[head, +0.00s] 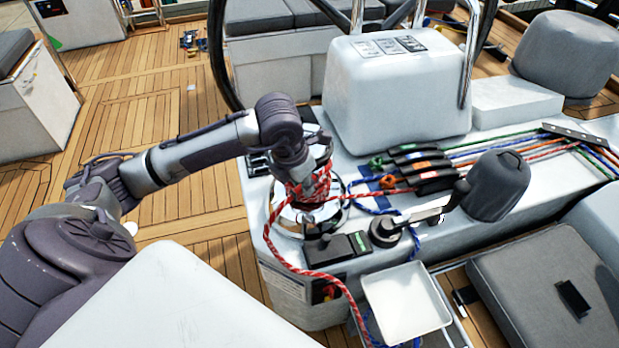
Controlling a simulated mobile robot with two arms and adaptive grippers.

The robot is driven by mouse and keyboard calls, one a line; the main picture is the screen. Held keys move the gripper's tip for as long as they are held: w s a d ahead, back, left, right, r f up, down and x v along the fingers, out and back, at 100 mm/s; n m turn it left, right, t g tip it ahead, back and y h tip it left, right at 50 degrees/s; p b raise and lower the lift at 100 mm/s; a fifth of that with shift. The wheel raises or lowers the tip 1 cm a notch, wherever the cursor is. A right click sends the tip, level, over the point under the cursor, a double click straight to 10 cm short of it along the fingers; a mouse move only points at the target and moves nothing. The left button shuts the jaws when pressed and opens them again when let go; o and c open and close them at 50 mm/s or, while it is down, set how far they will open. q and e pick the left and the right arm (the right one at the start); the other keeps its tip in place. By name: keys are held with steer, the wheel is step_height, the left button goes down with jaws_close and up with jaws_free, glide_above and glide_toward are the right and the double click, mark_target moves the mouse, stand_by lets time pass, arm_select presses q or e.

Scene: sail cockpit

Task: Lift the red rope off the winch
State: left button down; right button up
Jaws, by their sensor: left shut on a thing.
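The red rope (309,189) is wound in turns around the winch (301,216) on the white console. From the winch, its tail runs down the console's left side and loops toward the front. My left gripper (311,168) reaches down over the top of the winch and is shut on the red rope. The arm and the rope turns hide its fingertips and most of the winch drum. My right gripper is not in view.
Rope clutches (418,167) with coloured levers stand right of the winch. A winch handle (425,213), a dark grey covered winch (498,185) and a white tray (407,302) lie further right and in front. Wooden deck (150,95) is open at the left.

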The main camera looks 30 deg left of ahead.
arm_select(q)
steer(key=shift+r+p, duration=1.15)
steer(key=shift+r, duration=1.05)
steer(key=shift+r+p, duration=1.15)
steer(key=shift+r, duration=0.95)
steer(key=shift+r+p, duration=1.15)
steer(key=shift+r, duration=0.85)
steer(key=shift+r+p, duration=1.15)
steer(key=shift+r, duration=0.95)
